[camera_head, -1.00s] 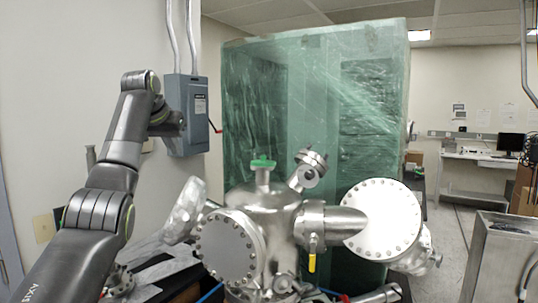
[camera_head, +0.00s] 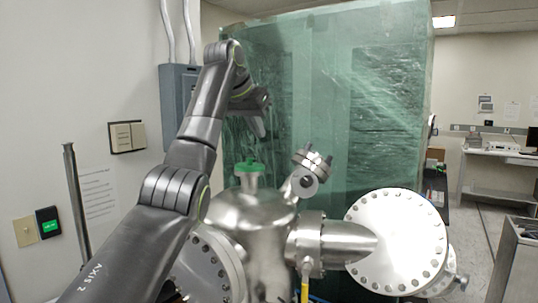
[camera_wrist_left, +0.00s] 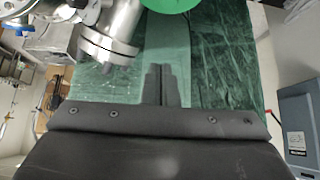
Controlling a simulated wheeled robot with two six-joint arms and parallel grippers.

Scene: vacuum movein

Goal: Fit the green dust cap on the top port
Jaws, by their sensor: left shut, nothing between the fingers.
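The green dust cap (camera_head: 249,167) sits on the top port (camera_head: 249,183) of the steel vacuum chamber (camera_head: 250,220). I cannot tell how fully it is seated. My left gripper (camera_head: 259,132) hangs above the cap, apart from it, fingers pointing down. Its fingers are shut and empty. In the left wrist view, the shut fingers (camera_wrist_left: 162,72) are in the middle and part of the green cap (camera_wrist_left: 165,4) shows at the top edge. My right gripper is not in view.
An angled flanged port (camera_head: 306,175) stands just right of the top port. A large round flange (camera_head: 395,240) is at the right. A film-wrapped green crate (camera_head: 335,95) stands behind. A grey electrical box (camera_head: 178,105) is on the left wall.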

